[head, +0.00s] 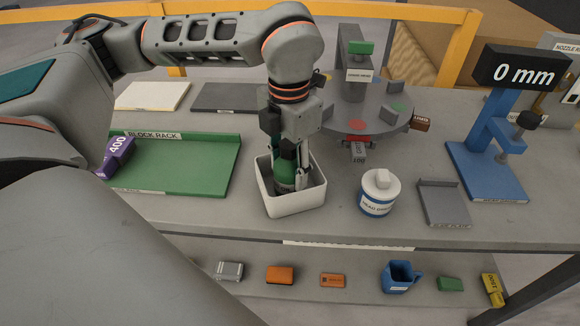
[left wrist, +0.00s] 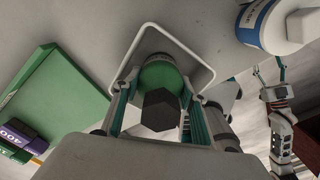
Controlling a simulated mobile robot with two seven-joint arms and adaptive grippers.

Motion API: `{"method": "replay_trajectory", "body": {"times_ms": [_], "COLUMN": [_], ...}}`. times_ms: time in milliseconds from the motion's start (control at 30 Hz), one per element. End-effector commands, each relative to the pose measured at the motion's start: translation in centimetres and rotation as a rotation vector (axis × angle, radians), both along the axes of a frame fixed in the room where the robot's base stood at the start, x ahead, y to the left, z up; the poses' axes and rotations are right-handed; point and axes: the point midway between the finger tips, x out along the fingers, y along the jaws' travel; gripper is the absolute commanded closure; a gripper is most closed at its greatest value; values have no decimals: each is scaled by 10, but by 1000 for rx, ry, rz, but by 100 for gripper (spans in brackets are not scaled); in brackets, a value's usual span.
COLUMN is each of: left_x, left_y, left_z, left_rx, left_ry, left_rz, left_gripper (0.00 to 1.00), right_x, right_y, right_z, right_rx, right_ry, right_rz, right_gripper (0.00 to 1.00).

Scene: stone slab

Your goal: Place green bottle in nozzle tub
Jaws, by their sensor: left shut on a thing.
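The green bottle (head: 285,172) is upright inside the white nozzle tub (head: 296,206), with the tub's walls around its lower part. My left gripper (head: 290,180) points down into the tub, with its fingers closed on the bottle. In the left wrist view the left gripper (left wrist: 158,118) has a finger on each side of the green bottle (left wrist: 162,77), whose dark cap faces the camera. The white rim of the tub (left wrist: 192,51) shows around them there. Whether the bottle's base touches the tub floor is hidden.
A green block rack (head: 205,165) with a purple block (head: 116,157) lies left of the tub. A white and blue jar (head: 379,193) stands to its right, near a grey tray (head: 443,203). A grey turntable (head: 375,110) is behind. A blue gauge stand (head: 487,160) is at far right.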

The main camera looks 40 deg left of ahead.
Motion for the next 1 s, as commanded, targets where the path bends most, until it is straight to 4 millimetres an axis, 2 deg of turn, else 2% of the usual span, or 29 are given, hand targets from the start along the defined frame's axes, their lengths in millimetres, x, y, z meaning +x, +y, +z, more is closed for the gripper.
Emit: {"method": "replay_trajectory", "body": {"times_ms": [367, 400, 767, 867, 1000], "left_x": [1, 1, 1, 1, 2], "left_y": [0, 0, 0, 0, 0], "left_z": [-3, -3, -1, 7, 31], "left_rx": [-1, -1, -1, 0, -1], "left_ry": [-3, -4, -4, -6, -10], "left_rz": [-1, -1, 0, 0, -1], "left_gripper": [85, 51, 51, 51, 51], "right_x": [-5, -5, -3, -1, 5], "right_y": [1, 1, 1, 1, 2], "right_z": [-1, -1, 1, 4, 10], "right_rx": [1, 1, 2, 3, 5], "right_ry": [6, 7, 3, -3, -12], "right_rz": [1, 2, 2, 2, 0], "right_gripper": [40, 40, 40, 40, 40]}}
